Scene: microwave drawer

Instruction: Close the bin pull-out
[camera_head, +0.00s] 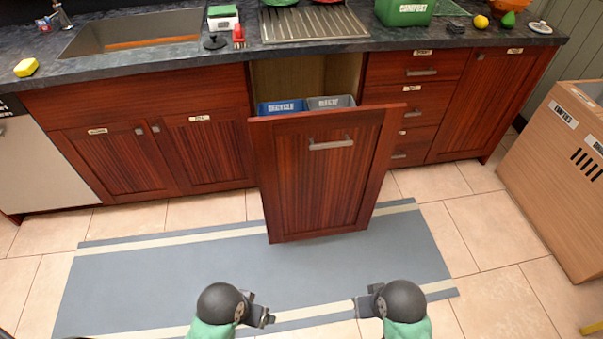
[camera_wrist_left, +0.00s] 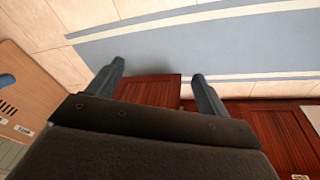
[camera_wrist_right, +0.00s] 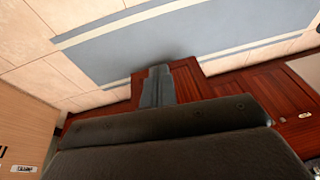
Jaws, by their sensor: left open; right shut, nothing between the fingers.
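The bin pull-out (camera_head: 325,180) stands out from the cabinet row, its dark red wooden front facing me. Its grey bar handle (camera_head: 331,143) is near the top of the front. Behind the front sit a blue bin (camera_head: 282,107) and a grey bin (camera_head: 331,102). My left gripper (camera_head: 266,318) and right gripper (camera_head: 360,306) are in front of the pull-out, apart from it, over the mat. In the left wrist view my left gripper (camera_wrist_left: 158,84) has its fingers spread and empty. In the right wrist view my right gripper (camera_wrist_right: 158,86) has its fingers together with nothing between them.
A blue-grey mat (camera_head: 150,290) lies on the tiled floor below. A large cardboard box (camera_head: 560,180) stands at the right. Closed drawers (camera_head: 415,100) and cupboard doors (camera_head: 115,160) flank the pull-out. The counter holds a sink (camera_head: 135,32) and a green compost bin (camera_head: 405,12).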

